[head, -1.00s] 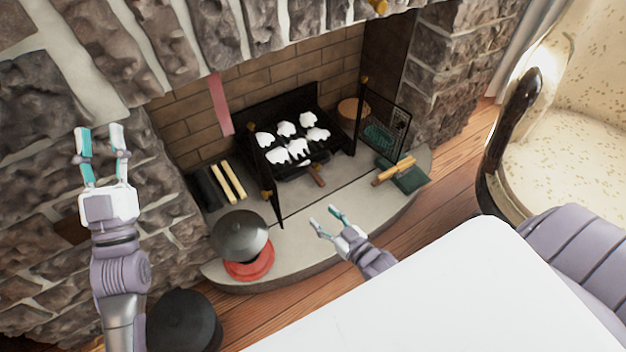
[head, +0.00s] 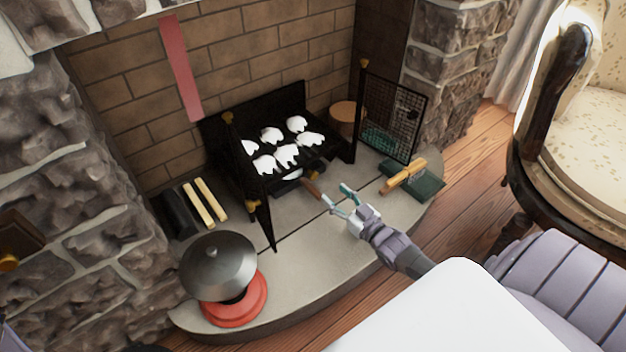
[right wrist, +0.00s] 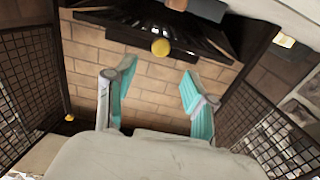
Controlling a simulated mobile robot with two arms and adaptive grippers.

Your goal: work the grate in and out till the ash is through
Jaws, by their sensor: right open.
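The black grate (head: 300,160) stands in the brick fireplace with several white lumps (head: 286,155) on it. A short brown handle (head: 312,189) sticks out low at its front. My right gripper (head: 337,194) is open and empty, just right of the handle's end and apart from it in the head view. In the right wrist view the open fingers (right wrist: 157,95) have only brick behind them. There the dark grate (right wrist: 140,22) is at the top, with a brown end piece (right wrist: 176,4) and a brass knob (right wrist: 160,47). My left gripper is out of view.
Mesh screen panels stand open at the left (head: 258,190) and right (head: 392,115) of the grate. A wood-handled brush (head: 404,174) lies at the right. The hearth's front middle is clear.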

